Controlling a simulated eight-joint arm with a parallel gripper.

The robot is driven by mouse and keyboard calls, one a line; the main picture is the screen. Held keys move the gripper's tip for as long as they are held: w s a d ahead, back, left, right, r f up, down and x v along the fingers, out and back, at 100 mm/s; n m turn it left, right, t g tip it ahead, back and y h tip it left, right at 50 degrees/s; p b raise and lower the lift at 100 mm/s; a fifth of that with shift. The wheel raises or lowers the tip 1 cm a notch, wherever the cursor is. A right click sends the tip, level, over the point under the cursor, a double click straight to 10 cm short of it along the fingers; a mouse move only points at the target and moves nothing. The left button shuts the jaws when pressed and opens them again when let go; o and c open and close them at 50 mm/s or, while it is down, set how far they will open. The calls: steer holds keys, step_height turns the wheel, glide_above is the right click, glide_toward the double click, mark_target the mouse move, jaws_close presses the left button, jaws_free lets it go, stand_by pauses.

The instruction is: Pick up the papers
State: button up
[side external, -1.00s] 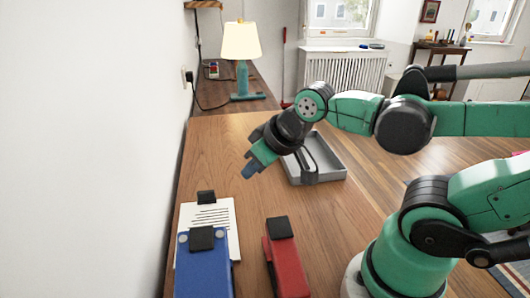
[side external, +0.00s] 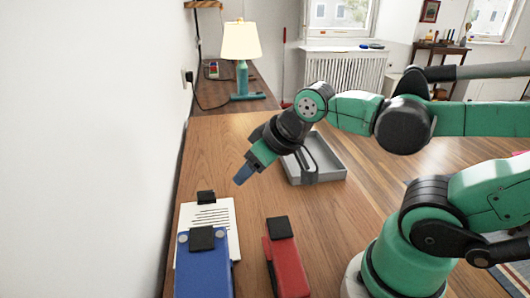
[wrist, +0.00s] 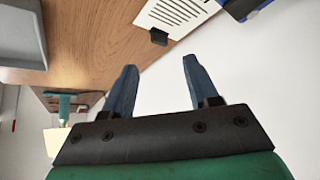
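The papers (side external: 221,214) are white sheets with black printed lines, lying on the wooden table near the wall. A small black block (side external: 206,197) sits at their far edge, and part of the papers is hidden behind a blue object. In the wrist view the papers (wrist: 176,14) show at the top, with the black block (wrist: 158,37) at their edge. My gripper (side external: 241,178) is above the table, beyond the papers and a little to their right, tilted down and apart from them. In the wrist view my gripper (wrist: 158,66) has its two blue fingers spread with nothing between them.
The blue object (side external: 203,272) and a red object (side external: 287,265) stand at the near end of the table (side external: 215,150). A grey tray (side external: 332,177) lies behind and right of my gripper. A lamp (side external: 241,60) stands beyond. The white wall bounds the left.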

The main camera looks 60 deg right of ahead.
steer(key=m+g+y, duration=0.2)
steer(key=m+g, duration=0.1)
steer(key=m, duration=1.6)
glide_toward(207, 191)
steer(key=f+m, duration=0.1)
steer(key=m, duration=0.1)
steer(key=w+f+m, duration=0.1)
steer(key=m, duration=0.1)
steer(key=f+m+g+y, duration=0.1)
steer(key=m, duration=0.1)
steer(key=shift+w+a+m, duration=0.15)
steer(key=shift+w+m, duration=0.2)
steer(key=shift+m, duration=0.05)
steer(key=shift+w+f+m, duration=0.25)
steer(key=shift+f+m, duration=0.25)
steer(key=shift+m, duration=0.1)
steer(key=shift+x, duration=2.55)
jaws_close()
